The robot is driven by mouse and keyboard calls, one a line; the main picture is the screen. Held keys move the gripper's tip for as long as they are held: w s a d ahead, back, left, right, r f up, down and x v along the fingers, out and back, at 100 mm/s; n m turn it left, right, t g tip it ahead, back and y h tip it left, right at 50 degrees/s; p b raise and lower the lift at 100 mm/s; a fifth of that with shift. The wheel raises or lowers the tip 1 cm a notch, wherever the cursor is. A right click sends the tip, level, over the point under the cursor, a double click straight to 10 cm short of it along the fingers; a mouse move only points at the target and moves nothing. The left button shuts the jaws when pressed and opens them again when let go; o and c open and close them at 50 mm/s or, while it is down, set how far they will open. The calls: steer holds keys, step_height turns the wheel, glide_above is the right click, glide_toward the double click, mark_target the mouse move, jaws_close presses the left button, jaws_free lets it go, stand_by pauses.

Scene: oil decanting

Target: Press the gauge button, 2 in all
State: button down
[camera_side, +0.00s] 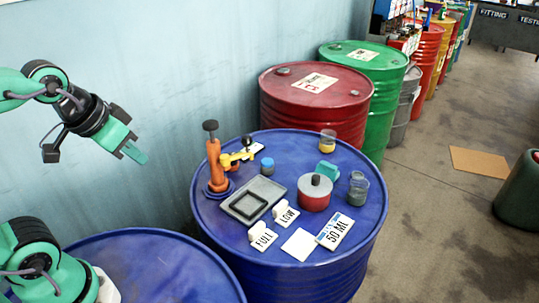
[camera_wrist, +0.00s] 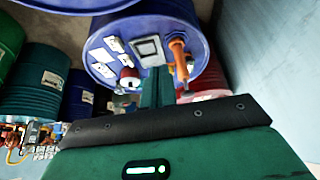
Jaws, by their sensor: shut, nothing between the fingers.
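A squat red cylinder with a grey top and a dark knob (camera_side: 315,190), which looks like the gauge button, stands on the blue drum (camera_side: 215,215). It also shows small in the wrist view (camera_wrist: 130,80). White tags reading FULL (camera_side: 262,237) and LOW (camera_side: 286,215) and a card reading 50 ML (camera_side: 335,231) are in front of it. My gripper (camera_side: 136,153) is shut and empty, in the air left of the drum and well away from the red cylinder. In the wrist view my gripper (camera_wrist: 157,90) shows as green fingers together.
An orange hand pump (camera_side: 214,165) stands at the drum's back left. A grey tray (camera_side: 252,200), a blue-capped jar (camera_side: 267,167), a teal block (camera_side: 327,171), a yellow-filled beaker (camera_side: 328,141) and a dark-filled beaker (camera_side: 358,188) crowd the top. Red and green drums stand behind.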

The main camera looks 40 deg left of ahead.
steer(key=w+r, duration=0.3)
steer(key=w, duration=0.6)
steer(key=g, duration=0.2)
glide_above(267, 161)
steer(key=s, duration=0.4)
step_height(267, 161, down, 10)
steer(key=shift+w, duration=0.2)
steer(key=shift+f, duration=0.1)
steer(key=shift+f, duration=0.1)
steer(key=x, duration=0.8)
steer(key=s+x, duration=0.1)
steer(key=x, duration=0.3)
steer(key=shift+a+f, duration=0.1)
steer(key=shift+f, duration=0.85)
